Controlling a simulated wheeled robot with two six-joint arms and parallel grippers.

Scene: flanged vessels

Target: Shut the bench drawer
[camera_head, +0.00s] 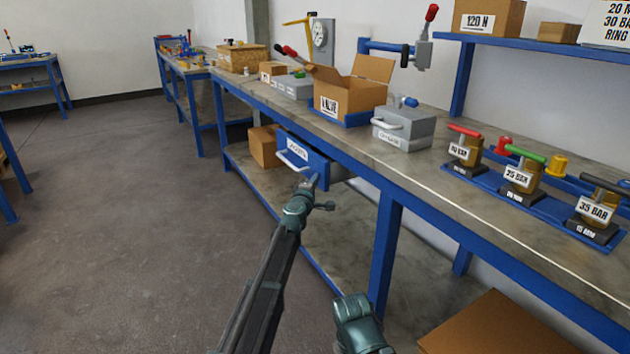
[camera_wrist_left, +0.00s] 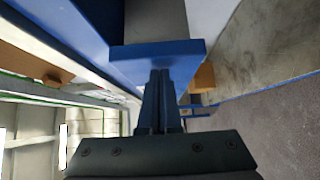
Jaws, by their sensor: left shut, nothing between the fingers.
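The bench drawer (camera_head: 318,165) has a blue front with a white bar handle (camera_head: 292,158) and a white label. It stands partly pulled out from under the bench top, with part of its grey side showing. My left gripper (camera_head: 311,183) is shut and empty, with its tips at the lower right part of the drawer front. In the left wrist view, the closed fingertips (camera_wrist_left: 163,74) meet the blue drawer front (camera_wrist_left: 190,49) or lie very close to it; contact is not certain. My right gripper's fingers do not show.
The long workbench (camera_head: 365,150) has blue legs and a lower shelf. A cardboard box (camera_head: 264,147) sits on that shelf behind the drawer. An open carton (camera_head: 340,100), a grey case (camera_head: 405,128) and labelled valves (camera_head: 517,177) stand on top. The floor (camera_head: 130,220) at left is clear.

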